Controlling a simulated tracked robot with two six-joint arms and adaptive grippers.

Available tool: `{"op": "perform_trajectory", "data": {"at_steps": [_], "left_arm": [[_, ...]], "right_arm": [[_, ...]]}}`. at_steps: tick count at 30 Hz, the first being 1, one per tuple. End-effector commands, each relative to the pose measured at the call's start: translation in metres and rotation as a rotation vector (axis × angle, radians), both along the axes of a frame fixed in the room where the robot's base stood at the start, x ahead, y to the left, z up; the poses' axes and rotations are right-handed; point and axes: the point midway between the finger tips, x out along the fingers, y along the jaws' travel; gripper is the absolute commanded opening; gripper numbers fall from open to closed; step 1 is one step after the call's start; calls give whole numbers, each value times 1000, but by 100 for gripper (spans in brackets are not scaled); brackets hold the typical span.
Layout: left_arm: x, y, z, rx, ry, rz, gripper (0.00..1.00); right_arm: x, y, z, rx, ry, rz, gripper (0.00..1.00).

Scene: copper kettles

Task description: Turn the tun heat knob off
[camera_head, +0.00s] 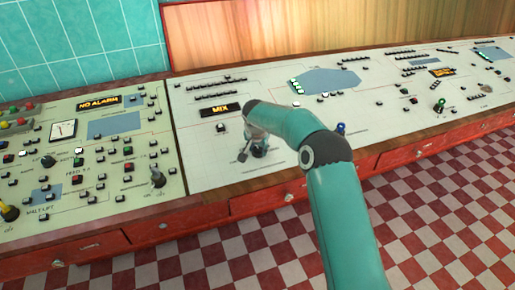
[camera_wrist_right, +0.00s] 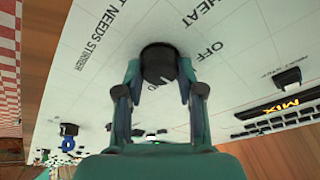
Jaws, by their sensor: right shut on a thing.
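The black round knob (camera_wrist_right: 157,60) stands on the pale panel beside the printed words HEAT and OFF in the right wrist view. My right gripper (camera_wrist_right: 160,78) is shut on it, with one finger on each side. Which mark the knob points to cannot be told. In the head view my right gripper (camera_head: 256,146) is low on the panel below the MIX display (camera_head: 221,109), and it partly hides the knob. My left gripper is in neither view.
The sloping control panel (camera_head: 205,165) holds several small buttons. Red drawers (camera_head: 265,203) run below the panel, above a checkered floor (camera_head: 445,215).

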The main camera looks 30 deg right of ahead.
Motion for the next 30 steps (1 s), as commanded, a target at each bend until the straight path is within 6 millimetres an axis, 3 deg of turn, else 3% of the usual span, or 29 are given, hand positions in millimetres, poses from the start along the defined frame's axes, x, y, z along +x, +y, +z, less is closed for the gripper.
{"op": "perform_trajectory", "data": {"at_steps": [11,19,30], "left_arm": [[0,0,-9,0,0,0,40],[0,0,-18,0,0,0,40],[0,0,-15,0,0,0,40]], "right_arm": [[0,0,-1,-18,2,97,3],[0,0,-1,-57,10,292,3],[0,0,2,-116,25,591,3]]}}
